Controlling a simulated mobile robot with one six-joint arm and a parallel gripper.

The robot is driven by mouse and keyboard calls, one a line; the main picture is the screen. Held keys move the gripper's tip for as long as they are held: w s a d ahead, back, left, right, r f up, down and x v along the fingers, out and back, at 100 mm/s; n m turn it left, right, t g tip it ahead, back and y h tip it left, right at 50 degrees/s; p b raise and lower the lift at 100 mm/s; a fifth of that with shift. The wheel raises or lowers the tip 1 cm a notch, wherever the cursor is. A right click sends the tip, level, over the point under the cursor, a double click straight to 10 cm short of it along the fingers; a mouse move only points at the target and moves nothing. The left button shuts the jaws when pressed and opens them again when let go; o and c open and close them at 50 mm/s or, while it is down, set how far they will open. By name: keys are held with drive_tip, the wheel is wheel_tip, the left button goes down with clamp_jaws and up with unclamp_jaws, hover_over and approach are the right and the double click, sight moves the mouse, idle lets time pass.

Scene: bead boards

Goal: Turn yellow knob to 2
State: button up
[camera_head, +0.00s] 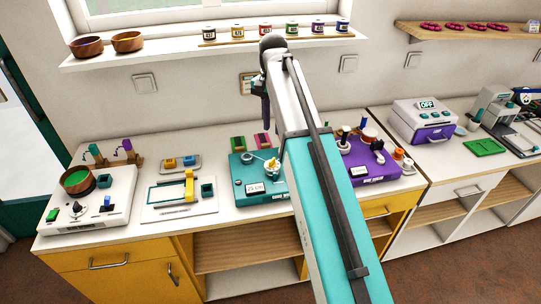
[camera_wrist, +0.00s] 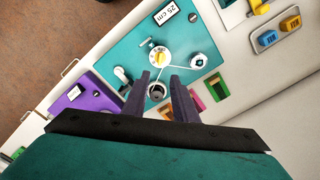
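The yellow knob (camera_head: 272,164) sits on a white round dial on the teal board (camera_head: 240,188). In the wrist view the yellow knob (camera_wrist: 160,58) is on its white dial (camera_wrist: 152,50), just beyond my fingertips; the dial marks are too small to read. In the head view my gripper (camera_head: 265,112) hangs above and behind the teal board, partly hidden by my arm. The fingers look clear of the knob.
A display reading 25 cm (camera_wrist: 167,14) and a white post (camera_wrist: 197,61) with a thin line are on the teal board. Green (camera_head: 238,143) and pink (camera_head: 262,140) trays stand behind it. A purple board (camera_head: 372,162) is to the right, a white board (camera_head: 180,208) to the left.

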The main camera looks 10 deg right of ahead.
sight(272, 160)
drive_tip(key=shift+f, duration=0.15)
drive_tip(key=shift+f+p, duration=1.55)
drive_tip(key=shift+f, duration=5.25)
clamp_jaws()
